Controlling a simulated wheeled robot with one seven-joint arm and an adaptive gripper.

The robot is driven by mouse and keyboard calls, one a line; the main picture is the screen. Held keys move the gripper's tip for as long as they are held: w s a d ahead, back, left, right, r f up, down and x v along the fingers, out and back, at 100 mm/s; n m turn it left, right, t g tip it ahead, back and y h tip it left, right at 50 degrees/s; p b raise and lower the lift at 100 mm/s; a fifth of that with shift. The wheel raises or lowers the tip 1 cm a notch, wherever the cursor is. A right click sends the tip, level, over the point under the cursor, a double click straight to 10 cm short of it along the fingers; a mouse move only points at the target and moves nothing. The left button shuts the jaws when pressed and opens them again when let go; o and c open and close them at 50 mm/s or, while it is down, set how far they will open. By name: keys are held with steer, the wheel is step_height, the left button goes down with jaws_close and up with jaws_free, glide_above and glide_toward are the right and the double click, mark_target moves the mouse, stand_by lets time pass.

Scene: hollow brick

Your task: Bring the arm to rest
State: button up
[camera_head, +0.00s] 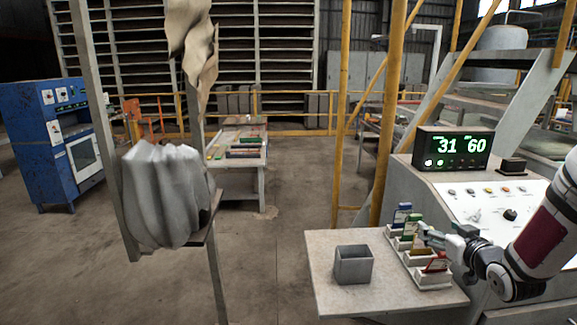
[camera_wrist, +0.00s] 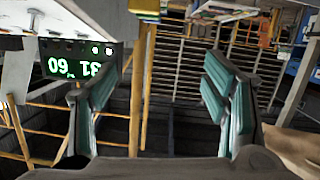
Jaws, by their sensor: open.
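My arm reaches in from the right in the head view. My gripper (camera_head: 429,235) is at the rack of upright coloured cards (camera_head: 430,280) on the small table, close to the green card (camera_head: 411,227); I cannot tell whether it touches any card. In the wrist view, my gripper (camera_wrist: 160,95) has its two teal-padded fingers wide apart, with nothing between them. A blue card (camera_head: 402,213) and a red card (camera_head: 436,263) stand in the same rack. The gripper partly hides the middle of the rack.
A grey open box (camera_head: 353,264) stands on the small table (camera_head: 325,245) left of the rack. Behind is a console with a display (camera_head: 454,148) reading 31 60; it shows inverted in the wrist view (camera_wrist: 77,65). Yellow posts (camera_head: 388,120) rise behind the table.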

steer(key=s+a+r+g+h, duration=0.2)
steer(key=s+a+r+g, duration=0.3)
steer(key=s+a+r, duration=0.6)
steer(key=s+a+r+g, duration=0.1)
steer(key=s+a, duration=0.2)
steer(key=s, duration=0.4)
steer(key=s+a+g+y, duration=0.1)
steer(key=s+a, duration=0.3)
steer(key=s, duration=0.4)
steer(key=s+a+r+m+g+y, duration=0.1)
steer(key=s+a+g, duration=0.1)
steer(key=s, duration=0.6)
steer(key=shift+a+r+g, duration=0.3)
steer(key=shift+a, duration=0.35)
